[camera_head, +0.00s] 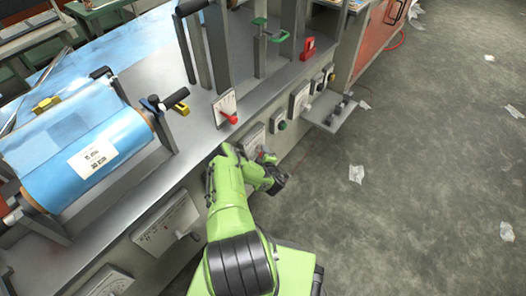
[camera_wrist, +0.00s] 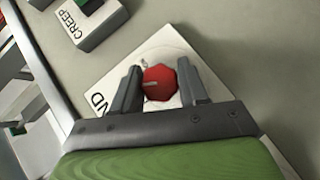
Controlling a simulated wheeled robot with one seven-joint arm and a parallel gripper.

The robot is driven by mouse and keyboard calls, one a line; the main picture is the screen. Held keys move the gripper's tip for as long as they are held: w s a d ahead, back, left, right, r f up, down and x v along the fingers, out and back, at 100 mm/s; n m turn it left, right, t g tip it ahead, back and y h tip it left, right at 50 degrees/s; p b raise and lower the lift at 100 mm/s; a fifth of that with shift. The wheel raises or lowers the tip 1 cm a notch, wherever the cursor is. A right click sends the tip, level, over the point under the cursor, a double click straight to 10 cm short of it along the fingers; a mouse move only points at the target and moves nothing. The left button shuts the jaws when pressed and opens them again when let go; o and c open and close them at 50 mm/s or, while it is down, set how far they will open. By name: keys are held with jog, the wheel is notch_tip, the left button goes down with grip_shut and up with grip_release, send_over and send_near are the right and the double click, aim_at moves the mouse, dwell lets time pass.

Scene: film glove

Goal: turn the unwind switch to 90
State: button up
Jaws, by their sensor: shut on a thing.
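A pale pointer line on the knob points to the left in the wrist view. In the head view my gripper (camera_head: 274,172) is at the front panel of the machine, and the knob itself is mostly hidden by it.
A plate marked "CREEP" (camera_wrist: 92,22) sits beside the switch. A red-knobbed lever (camera_head: 232,118) stands on the ledge above, and a small shelf (camera_head: 330,113) juts out to the right. A blue film roll (camera_head: 85,150) is at left. The floor at right is open, with scraps.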

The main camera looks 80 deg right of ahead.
jog(key=m+y+p, duration=0.1)
jog(key=y+p, duration=0.2)
jog(key=shift+r+m+p, duration=0.2)
jog(key=shift+m+p, duration=0.15)
jog(key=shift+m, duration=0.05)
jog(key=shift+f+m+t+y+p, duration=0.15)
jog(key=shift+m+t+y+p, duration=0.4)
jog(key=shift+y, duration=0.45)
jog(key=shift+d+f+m+y+b, duration=0.1)
jog(key=shift+m+y+b, duration=0.35)
jog(key=shift+y, duration=0.15)
jog(key=shift+f+m+t+y+b, duration=0.1)
jog(key=shift+m+t+y+b, duration=0.3)
jog(key=shift+y+b, duration=0.5)
jog(key=shift+m+y+b, duration=0.3)
jog(key=shift+y+b, duration=0.1)
jog(key=shift+b, duration=0.75)
jog(key=shift+t, duration=0.25)
jog(key=o, duration=1)
